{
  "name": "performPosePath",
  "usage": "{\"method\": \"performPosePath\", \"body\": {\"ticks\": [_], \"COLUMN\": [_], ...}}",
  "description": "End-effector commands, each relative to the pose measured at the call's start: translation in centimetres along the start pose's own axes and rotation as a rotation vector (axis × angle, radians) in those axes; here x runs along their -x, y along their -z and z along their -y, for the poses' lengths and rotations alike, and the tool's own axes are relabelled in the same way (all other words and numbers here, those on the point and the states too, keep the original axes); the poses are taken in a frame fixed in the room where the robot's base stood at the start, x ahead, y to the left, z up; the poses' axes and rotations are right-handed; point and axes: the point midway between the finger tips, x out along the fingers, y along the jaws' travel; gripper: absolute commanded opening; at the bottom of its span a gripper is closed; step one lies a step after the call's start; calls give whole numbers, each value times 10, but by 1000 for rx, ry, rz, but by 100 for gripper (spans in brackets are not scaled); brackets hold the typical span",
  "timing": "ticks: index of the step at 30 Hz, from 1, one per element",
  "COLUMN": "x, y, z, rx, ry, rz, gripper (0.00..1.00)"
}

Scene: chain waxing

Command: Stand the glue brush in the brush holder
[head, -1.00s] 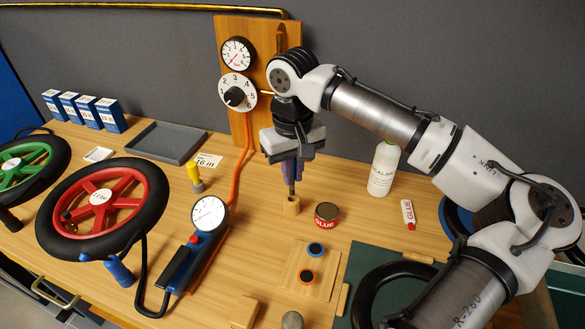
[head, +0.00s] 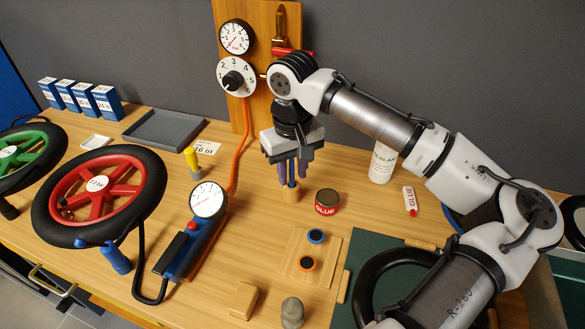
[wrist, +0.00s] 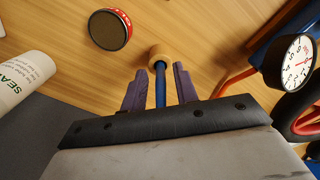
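The glue brush shows as a thin blue handle (head: 291,176) standing upright in the wooden brush holder (head: 291,195). In the wrist view the blue handle (wrist: 160,86) rises from the round holder (wrist: 159,54). My gripper (head: 290,172) is right above the holder, pointing down. In the wrist view its purple fingers (wrist: 160,86) are spread on either side of the handle, with a gap on each side. The brush's lower end is hidden inside the holder.
A red glue tin (head: 327,202) stands just right of the holder. A white sealant bottle (head: 382,162) and a glue tube (head: 409,200) are farther right. A gauge pump (head: 208,202) and an orange hose (head: 237,150) are to the left. The wooden board in front holds two small discs.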

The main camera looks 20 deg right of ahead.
Motion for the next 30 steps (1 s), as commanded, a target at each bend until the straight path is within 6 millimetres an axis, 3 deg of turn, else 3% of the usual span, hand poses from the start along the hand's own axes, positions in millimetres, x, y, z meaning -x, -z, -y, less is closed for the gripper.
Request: {"method": "performPosePath", "body": {"ticks": [10, 14, 27, 30], "x": [2, 13, 109, 124], "y": [0, 1, 1, 0], "z": [0, 0, 0, 0], "rx": [0, -1, -1, -2], "ry": [0, -1, -2, -3], "rz": [-1, -2, -2, 0], "gripper": [36, 36, 36, 36]}}
